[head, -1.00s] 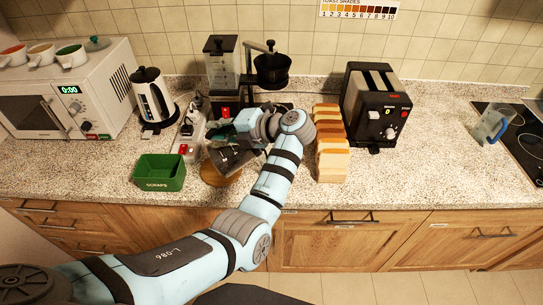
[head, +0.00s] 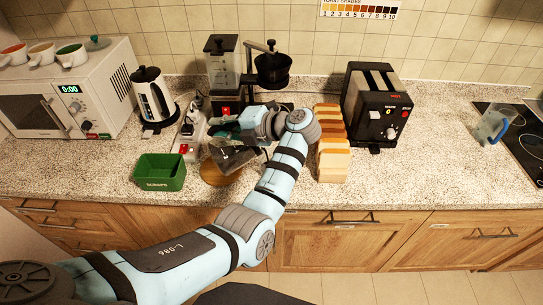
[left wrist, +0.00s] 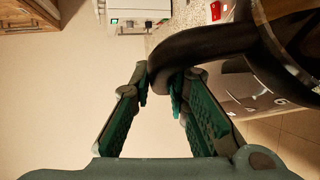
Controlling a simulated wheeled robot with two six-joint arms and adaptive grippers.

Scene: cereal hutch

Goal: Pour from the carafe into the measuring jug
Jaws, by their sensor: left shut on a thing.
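The dark glass carafe (head: 232,159) is at the middle of the counter, partly hidden by my left arm and appearing tilted. My left gripper (head: 232,134) is shut on its black handle. In the left wrist view the fingers (left wrist: 163,88) close around the black handle (left wrist: 205,42), with the carafe body (left wrist: 292,30) at upper right. The measuring jug (head: 488,127), clear with a blue handle, stands far right by the cooktop. My right gripper is out of view.
A round wooden mat (head: 212,177) lies below the carafe. The green scraps bin (head: 160,172) is to its left. Bread slices (head: 332,160) and the black toaster (head: 375,108) stand between the carafe and the jug. The counter right of the toaster is clear.

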